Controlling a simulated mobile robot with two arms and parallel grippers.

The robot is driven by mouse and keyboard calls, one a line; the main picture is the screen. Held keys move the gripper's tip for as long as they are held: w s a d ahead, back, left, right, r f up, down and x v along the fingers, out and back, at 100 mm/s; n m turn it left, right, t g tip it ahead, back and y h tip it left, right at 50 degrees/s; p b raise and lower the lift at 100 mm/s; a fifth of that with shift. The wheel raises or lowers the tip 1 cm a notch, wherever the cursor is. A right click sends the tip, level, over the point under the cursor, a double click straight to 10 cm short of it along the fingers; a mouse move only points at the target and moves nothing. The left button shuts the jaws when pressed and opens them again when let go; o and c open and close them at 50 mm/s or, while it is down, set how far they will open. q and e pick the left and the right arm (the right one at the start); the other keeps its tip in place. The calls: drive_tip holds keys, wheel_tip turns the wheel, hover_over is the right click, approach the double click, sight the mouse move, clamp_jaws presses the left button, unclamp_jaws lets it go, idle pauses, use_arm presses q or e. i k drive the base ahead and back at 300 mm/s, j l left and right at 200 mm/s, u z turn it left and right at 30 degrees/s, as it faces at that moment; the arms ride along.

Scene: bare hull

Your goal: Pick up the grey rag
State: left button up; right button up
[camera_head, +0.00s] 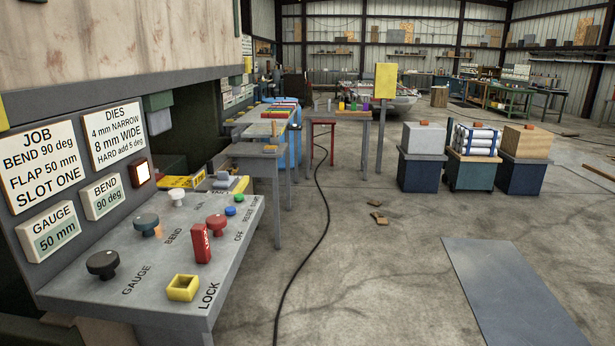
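I cannot make out a grey rag for certain. A small grey lump (224,182) lies at the far end of the control panel, near a yellow-and-black piece; it is too small to tell whether it is cloth. Neither of my grippers is in view.
The sloped control panel (150,285) with knobs and a red lock tag (201,243) fills the left front. A grey side table (256,152) stands behind it. A black cable (325,210) crosses the floor. Three loaded bins (471,172) stand right. A flat grey sheet (515,295) lies on open floor.

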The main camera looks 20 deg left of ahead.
sight(224, 181)
drive_tip(key=i+l, duration=0.1)
drive_tip(key=i, duration=0.45)
drive_tip(key=i+l+z, duration=0.1)
drive_tip(key=i, duration=0.5)
